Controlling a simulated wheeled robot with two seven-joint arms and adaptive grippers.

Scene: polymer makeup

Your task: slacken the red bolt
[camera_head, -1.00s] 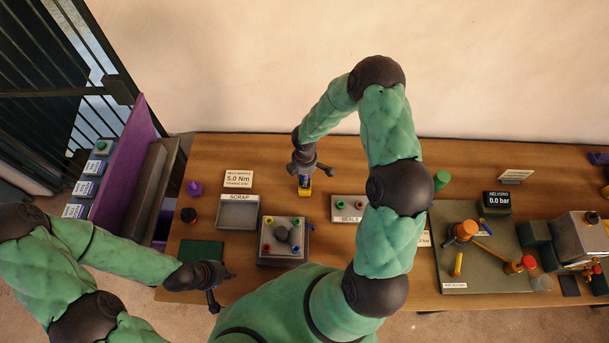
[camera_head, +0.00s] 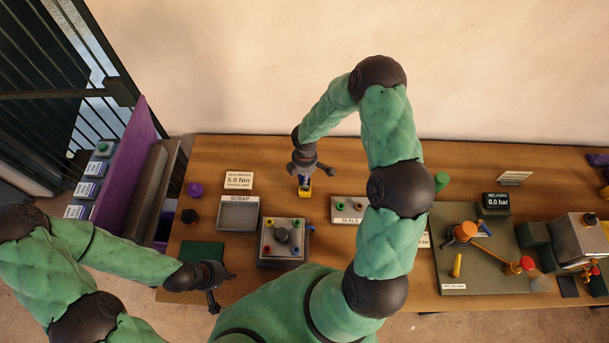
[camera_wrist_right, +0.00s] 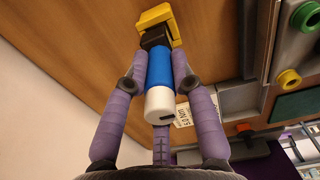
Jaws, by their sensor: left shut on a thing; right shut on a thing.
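The red bolt (camera_head: 268,251) appears to be the near-left one of several coloured bolts on the grey block (camera_head: 262,238), though it is very small. A blue tool with a white end (camera_wrist_right: 162,78) and black neck sits between the purple fingers of my right gripper (camera_wrist_right: 158,88), which is shut on it. A yellow piece (camera_wrist_right: 158,22) is at the tool's far end. In the head view my right gripper (camera_head: 305,172) is behind the block, apart from the bolts. My left gripper (camera_head: 218,287) is shut near the table's front edge, left of the block; what it holds is hidden.
A SCRAP tray (camera_head: 238,215) is left of the block, a dark green mat (camera_head: 203,251) nearer. A SEALS tray (camera_head: 348,219) is at the right, partly behind my arm. A pipe board (camera_head: 480,270) and pressure display (camera_head: 496,199) are farther right. Bare table surrounds the yellow piece.

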